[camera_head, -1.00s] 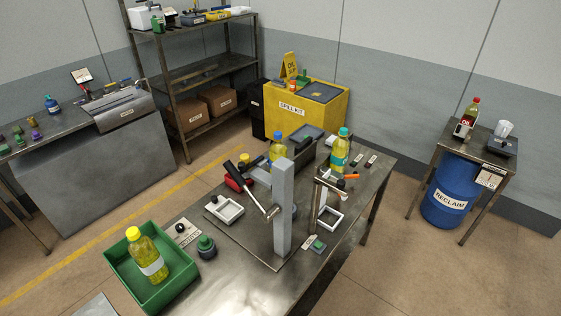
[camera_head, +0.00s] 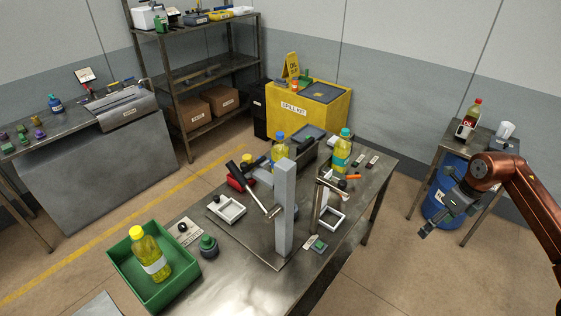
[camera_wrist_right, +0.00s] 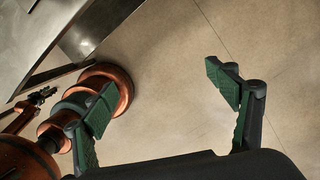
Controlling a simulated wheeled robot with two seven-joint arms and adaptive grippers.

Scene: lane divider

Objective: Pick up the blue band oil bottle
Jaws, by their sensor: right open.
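A yellow oil bottle with a teal cap and a blue-green band (camera_head: 342,152) stands upright at the back right of the metal workbench (camera_head: 232,281). A second yellow bottle with a blue cap (camera_head: 279,148) stands left of it, partly hidden by the grey post; I cannot make out its band well. A third yellow bottle with a yellow cap and white band (camera_head: 149,254) stands in a green tray (camera_head: 127,272) at front left. My right gripper (camera_head: 440,218) is open and empty, right of the workbench and away from the bottles. It also shows in the right wrist view (camera_wrist_right: 161,92), over bare floor.
A grey upright post (camera_head: 285,210) stands mid-bench, with white square frames (camera_head: 331,217) and a red-headed tool (camera_head: 237,177) around it. A blue drum (camera_head: 434,208) and small stand (camera_head: 487,150) are behind my right arm. Floor between bench and stand is clear.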

